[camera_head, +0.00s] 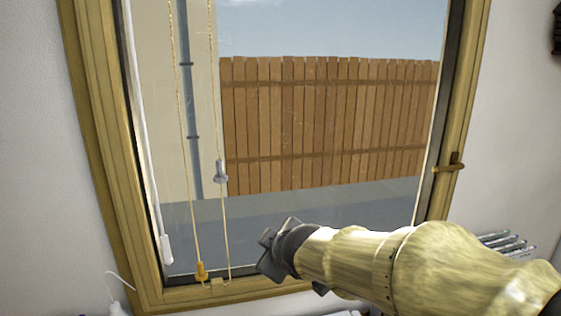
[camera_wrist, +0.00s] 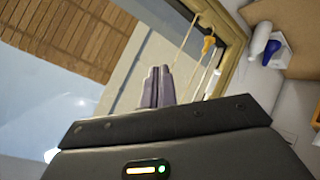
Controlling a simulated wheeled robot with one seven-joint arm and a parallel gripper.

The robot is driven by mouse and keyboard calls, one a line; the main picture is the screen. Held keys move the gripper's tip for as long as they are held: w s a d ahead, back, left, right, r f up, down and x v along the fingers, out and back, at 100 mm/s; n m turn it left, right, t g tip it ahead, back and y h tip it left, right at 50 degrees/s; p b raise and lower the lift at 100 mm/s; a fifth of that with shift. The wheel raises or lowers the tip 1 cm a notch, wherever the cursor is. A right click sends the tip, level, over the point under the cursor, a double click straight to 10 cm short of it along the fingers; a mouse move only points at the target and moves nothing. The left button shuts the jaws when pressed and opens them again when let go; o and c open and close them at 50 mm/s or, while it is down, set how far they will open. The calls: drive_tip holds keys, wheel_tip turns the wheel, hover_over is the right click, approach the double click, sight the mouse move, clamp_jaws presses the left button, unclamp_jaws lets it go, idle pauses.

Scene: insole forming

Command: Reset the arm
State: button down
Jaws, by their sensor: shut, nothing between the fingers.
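My gripper (camera_head: 271,251) is at the end of my yellowish arm, which reaches in from the lower right in the head view. It is in front of the lower part of the window. In the wrist view the two fingers of my gripper (camera_wrist: 157,86) are together, with nothing between them. The fingertips point toward the window pane and the hanging cords.
A wood-framed window (camera_head: 93,130) has a handle (camera_head: 452,167) on its right side. Blind cords with a grey pull (camera_head: 220,172) and an orange pull (camera_head: 201,271) hang left of my gripper. A blue-tipped item (camera_wrist: 272,52) lies by the frame.

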drive_tip(key=s+d+f+m+g+h+b, duration=0.1)
drive_tip(key=s+d+f+m+g, duration=0.2)
drive_tip(key=s+d+f+m, duration=0.3)
drive_tip(key=s+d+f+m+g+h, duration=0.2)
drive_tip(key=s+d+f+m+g, duration=0.2)
drive_tip(key=s+d+f, duration=0.5)
wheel_tip(320, 180, down, 6)
drive_tip(key=d+m, duration=0.1)
drive_tip(key=m, duration=0.1)
drive_tip(key=shift+s+d+f+m+g+h+b, duration=0.2)
drive_tip(key=shift+d+m+g+h+b, duration=0.1)
drive_tip(key=shift+d+m+b, duration=0.1)
